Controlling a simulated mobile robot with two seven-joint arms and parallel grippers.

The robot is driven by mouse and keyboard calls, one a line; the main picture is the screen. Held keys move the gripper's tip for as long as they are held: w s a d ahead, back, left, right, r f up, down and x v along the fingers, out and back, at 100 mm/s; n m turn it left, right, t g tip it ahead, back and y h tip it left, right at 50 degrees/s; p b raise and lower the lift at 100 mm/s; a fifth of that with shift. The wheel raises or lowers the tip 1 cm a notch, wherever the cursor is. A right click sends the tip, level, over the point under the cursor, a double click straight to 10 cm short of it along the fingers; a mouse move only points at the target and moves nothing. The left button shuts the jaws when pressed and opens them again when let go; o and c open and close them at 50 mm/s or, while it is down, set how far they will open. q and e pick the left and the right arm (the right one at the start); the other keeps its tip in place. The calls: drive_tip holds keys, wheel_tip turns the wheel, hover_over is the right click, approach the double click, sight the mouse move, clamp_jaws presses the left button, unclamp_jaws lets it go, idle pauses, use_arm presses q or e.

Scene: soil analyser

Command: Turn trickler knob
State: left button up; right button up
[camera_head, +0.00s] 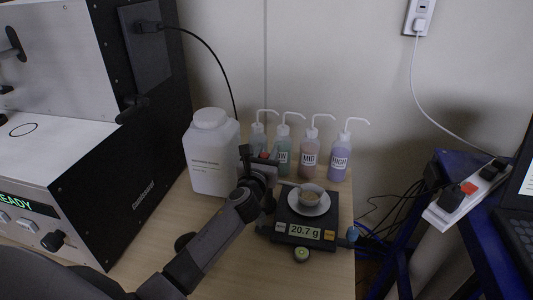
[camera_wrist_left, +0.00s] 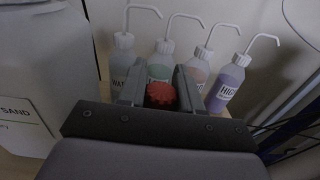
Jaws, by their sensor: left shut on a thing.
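The red ribbed trickler knob (camera_wrist_left: 161,94) sits between the two fingers of my left gripper (camera_wrist_left: 160,88) in the left wrist view. In the head view only a little of the red knob (camera_head: 264,156) shows behind my left gripper (camera_head: 258,160). The gripper is shut on the knob, and its wrist hides most of what lies under it. The scale (camera_head: 306,230) stands just right of the gripper, with a small cup (camera_head: 308,195) of brownish material on its white pan. Its display reads 20.7 g. My right gripper is not in view.
Several wash bottles (camera_head: 339,158) stand in a row behind the gripper. A large white jug (camera_head: 211,152) is behind it to the left. A black and white analyser (camera_head: 150,130) showing READY fills the left. The table's right edge runs just beyond the scale.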

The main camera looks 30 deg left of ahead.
use_arm(q)
drive_tip(key=shift+a+f+n+g+y+b, duration=0.1)
drive_tip(key=shift+n+g+y+b, duration=0.3)
drive_tip(key=shift+n+y+b, duration=0.45)
drive_tip(key=shift+f+n+g+y+b, duration=0.15)
drive_tip(key=shift+n+g+y, duration=0.35)
drive_tip(key=shift+y, duration=0.75)
drive_tip(key=n+g+y+b, duration=0.1)
drive_tip(key=y, duration=0.1)
drive_tip(key=n+g+y, duration=0.1)
drive_tip(key=n, duration=0.1)
drive_tip(key=n+g+y+b, duration=0.1)
drive_tip(key=g+y, duration=0.1)
drive_tip(key=shift+s+a+r+n+y+b, duration=0.15)
drive_tip(key=shift+s+a+n+y+b, duration=0.1)
drive_tip(key=shift+a+n+y+b, duration=0.1)
drive_tip(key=shift+s+n+g+y, duration=0.1)
drive_tip(key=shift+n+g+y, duration=0.4)
drive_tip(key=shift+g, duration=0.2)
drive_tip(key=shift+n+g+b, duration=0.3)
drive_tip(key=shift+g+b, duration=0.1)
drive_tip(key=shift+s+a+g+y, duration=0.1)
drive_tip(key=shift+g+y, duration=0.2)
drive_tip(key=shift+y, duration=0.05)
drive_tip(key=o, duration=1)
drive_tip(key=shift+r, duration=0.1)
